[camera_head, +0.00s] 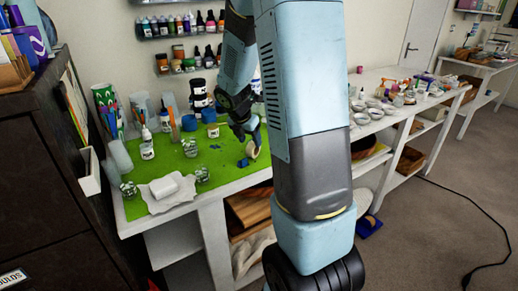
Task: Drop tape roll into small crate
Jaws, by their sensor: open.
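A beige tape roll (252,149) stands near the right front part of the green mat (215,160) on the white table. My gripper (248,143) reaches down from above, right at the roll. Its jaws are open, and the roll seems to be between or just beside the fingertips; I cannot tell whether they touch it. My arm hides part of the table to the right. I cannot tell which container is the small crate; wooden crates (247,207) show on the shelf under the table.
Glass jars (203,175), a white block on crumpled paper (166,187), and bottles (147,151) stand on the mat's left. Dark and blue tubs (189,122) stand behind. Cups (362,118) crowd the table to the right. A dark cabinet (45,190) stands at left.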

